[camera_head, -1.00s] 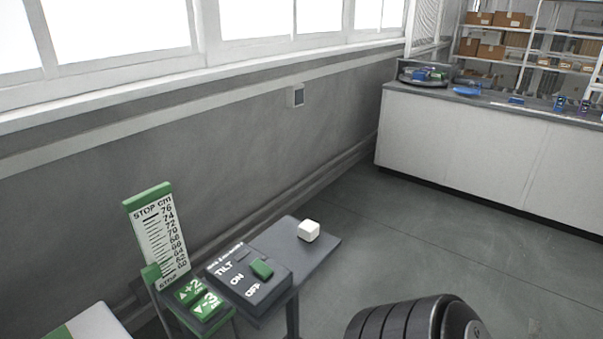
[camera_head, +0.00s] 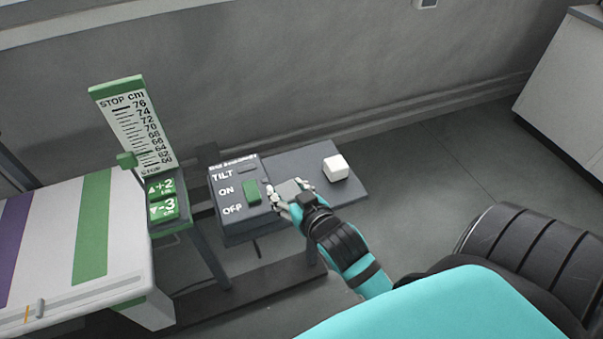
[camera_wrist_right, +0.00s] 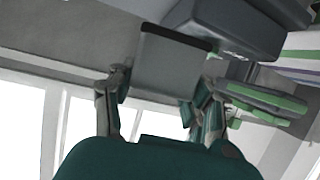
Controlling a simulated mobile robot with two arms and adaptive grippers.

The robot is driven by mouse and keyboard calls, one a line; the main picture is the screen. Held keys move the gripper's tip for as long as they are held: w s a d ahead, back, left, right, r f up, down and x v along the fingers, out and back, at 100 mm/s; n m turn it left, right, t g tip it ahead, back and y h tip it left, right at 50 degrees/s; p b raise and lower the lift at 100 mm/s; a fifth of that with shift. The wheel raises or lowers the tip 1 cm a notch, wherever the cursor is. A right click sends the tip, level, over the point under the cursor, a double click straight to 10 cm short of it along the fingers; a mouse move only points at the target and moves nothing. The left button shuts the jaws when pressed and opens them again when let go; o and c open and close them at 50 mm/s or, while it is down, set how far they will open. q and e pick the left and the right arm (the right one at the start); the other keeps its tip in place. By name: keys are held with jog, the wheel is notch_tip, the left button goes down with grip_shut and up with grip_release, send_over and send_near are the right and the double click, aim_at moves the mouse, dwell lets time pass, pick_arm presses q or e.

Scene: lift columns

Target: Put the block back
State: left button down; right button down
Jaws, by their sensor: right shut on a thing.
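A white cube (camera_head: 336,168) sits on the right part of the dark grey table (camera_head: 305,160). My right gripper (camera_head: 281,196) is at the front edge of that table, just right of the control panel and left of the white cube, apart from the cube. It is shut on a grey block-like piece (camera_head: 291,187), which also shows between the fingers in the right wrist view (camera_wrist_right: 168,68). The piece is partly hidden by the fingers in the head view. My left gripper is not in view.
The control panel (camera_head: 228,203) has TILT, ON and OFF labels and a green switch (camera_head: 252,192). Left of it stand the green +2 and -3 buttons (camera_head: 161,198), an upright scale (camera_head: 139,125) and a striped bench (camera_head: 55,240). A white counter (camera_head: 570,85) stands far right.

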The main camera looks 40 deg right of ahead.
jog(key=w+d+r+m+h, duration=0.2)
jog(key=w+d+r, duration=0.1)
jog(key=w+d, duration=0.45)
jog(key=shift+w+a+f+b, duration=0.1)
jog(key=shift+w+f+b, duration=0.1)
jog(key=shift+f, duration=2.35)
jog(key=shift+w+a+f+b, duration=0.1)
jog(key=shift+f+b, duration=0.1)
jog(key=shift+f, duration=2.3)
jog(key=shift+f, duration=0.15)
jog(key=c, duration=0.5)
grip_release()
jog(key=shift+s+f, duration=0.15)
jog(key=shift+c, duration=0.2)
jog(key=v, duration=1.2)
jog(key=shift+r, duration=0.2)
